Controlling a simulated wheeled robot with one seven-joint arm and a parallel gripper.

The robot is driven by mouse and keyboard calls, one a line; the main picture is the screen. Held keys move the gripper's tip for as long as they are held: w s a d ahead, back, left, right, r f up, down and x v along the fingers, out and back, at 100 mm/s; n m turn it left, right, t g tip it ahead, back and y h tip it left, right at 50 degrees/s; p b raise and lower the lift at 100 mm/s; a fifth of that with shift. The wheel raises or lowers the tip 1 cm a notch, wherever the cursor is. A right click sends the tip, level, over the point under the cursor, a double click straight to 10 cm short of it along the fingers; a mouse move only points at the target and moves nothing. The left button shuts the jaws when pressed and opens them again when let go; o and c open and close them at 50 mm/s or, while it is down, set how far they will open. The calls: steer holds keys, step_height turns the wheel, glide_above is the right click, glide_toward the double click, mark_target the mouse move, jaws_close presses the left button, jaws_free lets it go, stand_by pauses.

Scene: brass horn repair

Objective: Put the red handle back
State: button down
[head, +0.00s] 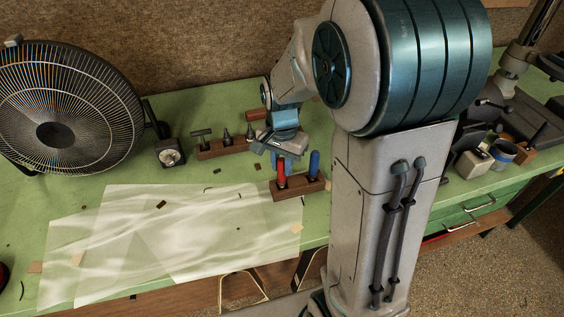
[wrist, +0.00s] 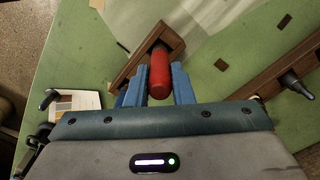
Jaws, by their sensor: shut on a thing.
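The red handle (head: 281,173) is upright at the left end of a small dark wooden block (head: 293,190) in the head view. Its lower end meets the block there, but I cannot tell how deep it sits. My gripper (head: 281,158) is above the block, shut on the red handle. In the wrist view the red handle (wrist: 159,76) is between my two blue fingers (wrist: 158,92), with the wooden block (wrist: 134,60) beneath. A blue handle (head: 314,163) stands in the block's right end in the head view.
A longer wooden rack (head: 222,148) with several dark tools is behind and to the left. A fan (head: 55,130) and a small dial box (head: 170,153) stand further left. Pale sheets (head: 170,235) cover the green bench's front. Small containers (head: 473,163) are at right.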

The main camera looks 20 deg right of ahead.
steer(key=c, duration=1.3)
jaws_free()
steer(key=shift+f, duration=0.1)
steer(key=shift+o, duration=0.2)
step_height(320, 180, up, 12)
steer(key=shift+f, duration=0.2)
steer(key=s+f+n+t, duration=0.2)
steer(key=s+n, duration=0.7)
steer(key=s, duration=0.5)
steer(key=shift+s+f+t, duration=0.2)
steer(key=shift+f+t, duration=0.15)
steer(key=shift+t, duration=0.25)
